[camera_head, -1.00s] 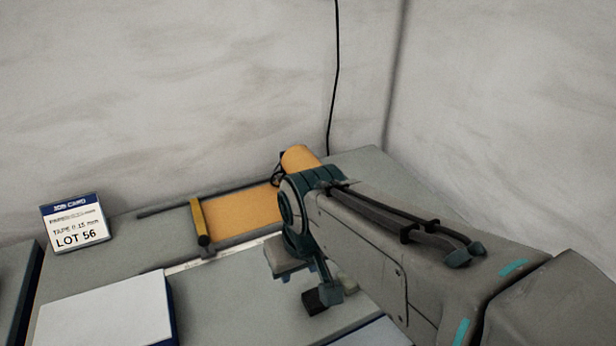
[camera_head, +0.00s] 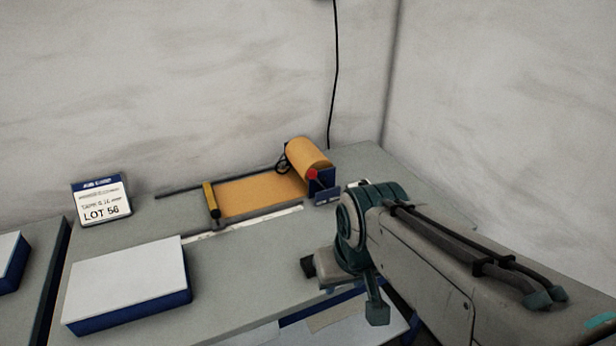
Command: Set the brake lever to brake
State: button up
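The brake lever (camera_head: 312,174) has a red knob and sits at the near end of the copper foil roll (camera_head: 307,153), against a dark blue bracket (camera_head: 325,183). Its exact setting is too small to read. My gripper (camera_head: 308,267) is in front of and below the lever, apart from it, over the near part of the bench. Only its dark tip shows beyond my wrist, so its opening is hidden.
Foil (camera_head: 260,194) runs left from the roll to a yellow bar (camera_head: 211,199). A lot card (camera_head: 101,200) stands at the left. A white-topped blue box (camera_head: 128,284) lies on the grey bench (camera_head: 235,273). The bench middle is clear.

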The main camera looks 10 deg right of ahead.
aim_at(312, 173)
jog(key=z, duration=0.15)
jog(key=i, duration=0.4)
jog(key=k, duration=0.45)
jog(key=z, duration=0.65)
jog(key=k, duration=0.75)
jog(key=u, duration=0.55)
jog(key=i, duration=1.05)
